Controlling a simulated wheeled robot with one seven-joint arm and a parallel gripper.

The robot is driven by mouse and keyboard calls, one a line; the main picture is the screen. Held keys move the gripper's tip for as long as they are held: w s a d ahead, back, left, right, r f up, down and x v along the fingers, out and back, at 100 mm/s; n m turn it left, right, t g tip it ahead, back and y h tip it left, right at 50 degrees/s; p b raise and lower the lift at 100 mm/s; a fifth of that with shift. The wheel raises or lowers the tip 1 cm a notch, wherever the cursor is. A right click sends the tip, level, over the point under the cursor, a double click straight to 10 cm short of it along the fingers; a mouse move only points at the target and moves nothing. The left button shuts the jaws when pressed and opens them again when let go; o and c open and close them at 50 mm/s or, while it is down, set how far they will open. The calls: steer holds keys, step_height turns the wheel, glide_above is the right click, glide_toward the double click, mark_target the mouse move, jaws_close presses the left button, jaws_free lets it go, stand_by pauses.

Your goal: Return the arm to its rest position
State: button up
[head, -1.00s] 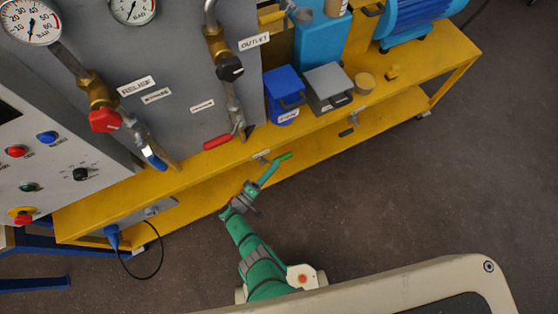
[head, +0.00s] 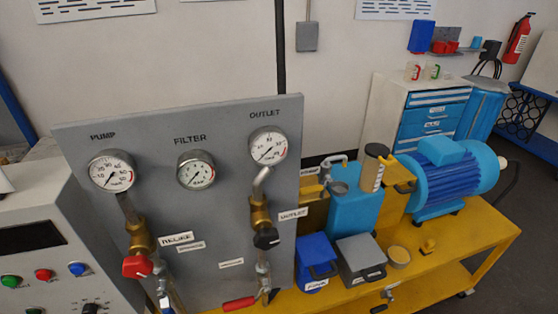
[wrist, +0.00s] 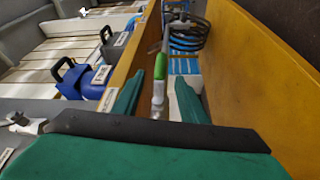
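My gripper (wrist: 158,105) shows in the wrist view, with its two green fingers apart. A bright green handle-like piece (wrist: 160,66) with a silver part below it shows between and beyond the fingers. A gap shows on both sides of it, and I see no finger closed on it. The fingers point along the space between two yellow bench members (wrist: 135,62). My arm and gripper are out of the head view now.
The grey gauge panel (head: 215,235) and the yellow bench (head: 480,235) fill the head view. The blue box (head: 313,252), grey box (head: 358,255) and blue motor (head: 450,180) stand on the bench. A dark coil (wrist: 188,38) lies ahead in the wrist view.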

steer(key=s+d+f+g+y, duration=0.2)
steer(key=s+f+g+y, duration=0.5)
steer(key=s+f, duration=1)
steer(key=s+a+r+m+t+y, duration=0.1)
steer(key=s+a+r+y, duration=0.3)
steer(key=s, duration=0.4)
steer(key=s+a+r+m+t+y, duration=0.1)
steer(key=a+r+t+y, duration=0.1)
steer(key=r, duration=0.6)
steer(key=s+a+r+m+t+y, duration=0.1)
steer(key=r+y, duration=0.1)
steer(key=r, duration=0.6)
steer(key=w+d+r+m+t, duration=0.1)
steer(key=r+t, duration=0.6)
steer(key=r, duration=2.3)
steer(key=shift+d+r+m, duration=0.35)
steer(key=shift+d+m, duration=0.35)
steer(key=shift+d, duration=0.4)
steer(key=shift+w, duration=0.1)
